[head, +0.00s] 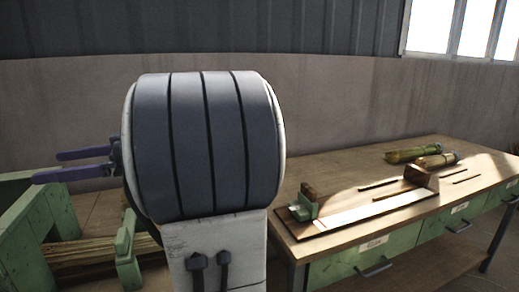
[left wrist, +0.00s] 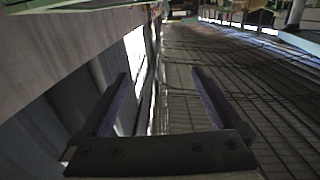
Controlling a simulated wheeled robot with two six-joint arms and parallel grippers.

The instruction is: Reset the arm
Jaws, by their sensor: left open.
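My left arm fills the middle of the head view, with a large grey and white rounded link close to the camera. My left gripper (head: 48,166) shows at the left of that link, with its two purple fingers pointing left. The same gripper (left wrist: 160,74) shows in the left wrist view with its fingers spread and nothing between them. It is open and empty. The link hides part of the room behind it. My right gripper is not in view.
A wooden workbench (head: 345,240) with green drawers stands at the right. On it are a wooden jig (head: 375,207), thin sticks and greenish-yellow bundles (head: 408,155). A green frame (head: 22,225) holding straw (head: 85,252) stands at the lower left, below the left gripper.

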